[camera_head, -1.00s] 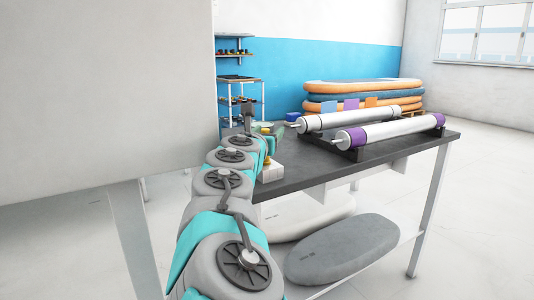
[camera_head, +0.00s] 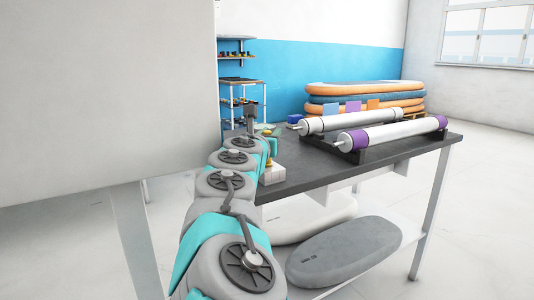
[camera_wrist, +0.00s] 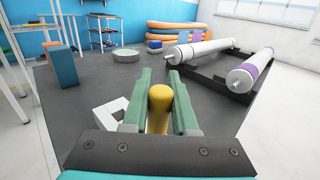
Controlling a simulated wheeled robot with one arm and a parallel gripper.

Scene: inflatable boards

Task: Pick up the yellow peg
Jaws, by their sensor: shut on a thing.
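The yellow peg (camera_wrist: 159,108) stands between the two green fingers of my gripper (camera_wrist: 158,105) in the wrist view. The fingers are shut on it, one on each side. The lower part of the peg is hidden by the gripper body. A white block (camera_wrist: 108,118) lies on the table just left of the fingers in the wrist view. In the head view my arm covers much of the gripper, and the white block (camera_head: 272,174) shows beside it at the table's left end.
The dark table (camera_head: 335,172) carries two rollers (camera_head: 360,118) (camera_head: 390,135) on a black rack. A blue box (camera_wrist: 62,67) and a round grey dish (camera_wrist: 126,55) stand toward the back. Inflatable boards (camera_head: 365,90) are stacked behind. The table's middle is clear.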

